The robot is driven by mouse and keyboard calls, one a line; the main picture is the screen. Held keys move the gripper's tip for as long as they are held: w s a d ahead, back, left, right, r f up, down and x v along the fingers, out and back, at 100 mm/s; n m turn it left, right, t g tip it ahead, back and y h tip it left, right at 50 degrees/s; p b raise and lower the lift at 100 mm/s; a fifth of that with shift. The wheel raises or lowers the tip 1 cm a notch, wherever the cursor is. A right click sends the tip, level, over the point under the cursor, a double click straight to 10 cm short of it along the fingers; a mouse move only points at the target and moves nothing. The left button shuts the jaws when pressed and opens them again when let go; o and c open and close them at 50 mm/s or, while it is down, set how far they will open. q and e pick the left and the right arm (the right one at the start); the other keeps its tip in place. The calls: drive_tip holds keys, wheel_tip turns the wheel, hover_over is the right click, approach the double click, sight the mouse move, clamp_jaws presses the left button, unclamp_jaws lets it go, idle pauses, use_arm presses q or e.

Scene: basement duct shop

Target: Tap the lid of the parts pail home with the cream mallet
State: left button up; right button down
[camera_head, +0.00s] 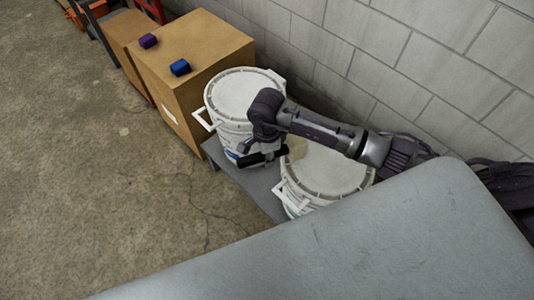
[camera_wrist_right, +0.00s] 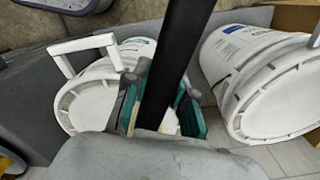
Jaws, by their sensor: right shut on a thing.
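Two white lidded pails stand side by side by the block wall: a far pail (camera_head: 235,98) beside the cardboard box and a near pail (camera_head: 325,172). Which one is the parts pail is not clear, nor is how fully either lid sits. My right gripper (camera_head: 262,150) is between and above them, shut on the black handle of the cream mallet (camera_head: 297,149). The cream head shows over the near pail's left rim; contact cannot be told. In the wrist view the handle (camera_wrist_right: 178,60) runs between the teal finger pads (camera_wrist_right: 160,108). My left gripper is out of view.
A large cardboard box (camera_head: 190,60) stands behind the far pail, with a blue block (camera_head: 180,67) and a purple block (camera_head: 148,41) on top. A grey surface (camera_head: 380,240) fills the front. The concrete floor (camera_head: 80,180) at left is clear.

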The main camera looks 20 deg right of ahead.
wheel_tip(320, 180, down, 4)
drive_tip(key=f+b, duration=0.1)
drive_tip(key=b, duration=0.3)
drive_tip(key=shift+r+p, duration=1.4)
drive_tip(key=shift+r, duration=0.95)
drive_tip(key=shift+r, duration=0.1)
drive_tip(key=shift+r+p, duration=1.35)
drive_tip(key=shift+r, duration=0.6)
drive_tip(key=shift+w+a, duration=0.1)
